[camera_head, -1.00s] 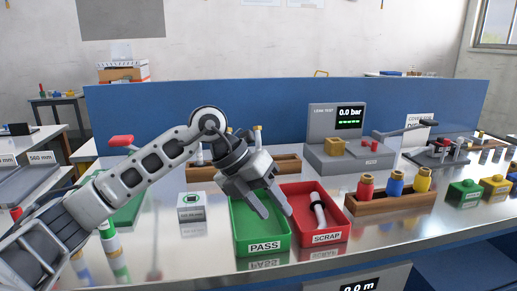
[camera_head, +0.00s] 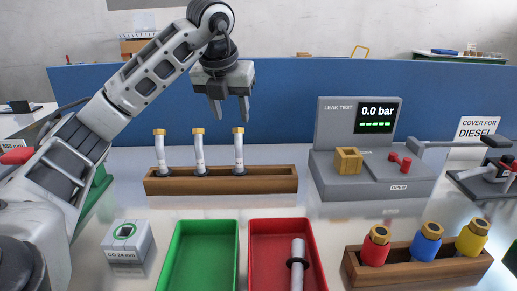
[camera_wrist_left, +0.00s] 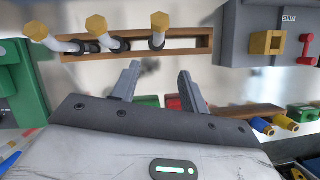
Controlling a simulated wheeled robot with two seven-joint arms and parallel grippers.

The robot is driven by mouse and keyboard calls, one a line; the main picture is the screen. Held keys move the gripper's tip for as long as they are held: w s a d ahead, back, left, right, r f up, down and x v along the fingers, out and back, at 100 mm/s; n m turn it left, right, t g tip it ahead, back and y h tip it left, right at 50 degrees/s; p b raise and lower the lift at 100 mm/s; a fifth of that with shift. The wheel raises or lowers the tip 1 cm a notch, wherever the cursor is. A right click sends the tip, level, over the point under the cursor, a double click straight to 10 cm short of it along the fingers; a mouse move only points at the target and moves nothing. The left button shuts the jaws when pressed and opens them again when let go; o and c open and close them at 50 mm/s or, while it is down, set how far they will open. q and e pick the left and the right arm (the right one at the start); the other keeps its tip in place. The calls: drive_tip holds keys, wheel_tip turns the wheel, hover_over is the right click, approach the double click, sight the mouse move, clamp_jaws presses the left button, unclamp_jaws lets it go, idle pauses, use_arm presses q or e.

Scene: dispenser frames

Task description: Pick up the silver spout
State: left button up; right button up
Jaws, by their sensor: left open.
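Three silver spouts with brass hex tops and dark collars stand upright in a wooden rack (camera_head: 270,184): a left one (camera_head: 160,152), a middle one (camera_head: 199,152) and a right one (camera_head: 238,152). The wrist view also shows the rack (camera_wrist_left: 188,42) and the three brass tops in a row. Another silver spout (camera_head: 298,251) with a black collar lies in the red tray (camera_head: 258,226). My left gripper (camera_head: 230,108) is open and empty, pointing down, above the rack's right half in the head view. Its fingers (camera_wrist_left: 158,75) are apart from the spouts. My right gripper is not seen.
A green tray (camera_head: 178,245) stands left of the red one. A small grey gauge box (camera_head: 128,243) is farther left. The leak tester (camera_head: 345,180) stands right of the rack. A wooden rack (camera_head: 415,272) holds red, blue and yellow fittings. A blue panel (camera_head: 290,85) closes the back.

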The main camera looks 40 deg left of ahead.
use_arm(q)
approach(238, 148)
drive_tip(key=f, duration=0.2)
drive_tip(key=x, duration=0.3)
drive_tip(key=shift+s+f, duration=0.1)
drive_tip(key=shift+f, duration=0.35)
drive_tip(key=x, duration=0.2)
drive_tip(key=w+x, duration=0.1)
drive_tip(key=x, duration=0.2)
drive_tip(key=shift+a+p, duration=0.15)
drive_tip(key=shift+p, duration=0.25)
drive_tip(key=shift+w+a+f, duration=0.1)
drive_tip(key=shift+f, duration=0.1)
drive_tip(key=shift+c, duration=0.5)
clamp_jaws()
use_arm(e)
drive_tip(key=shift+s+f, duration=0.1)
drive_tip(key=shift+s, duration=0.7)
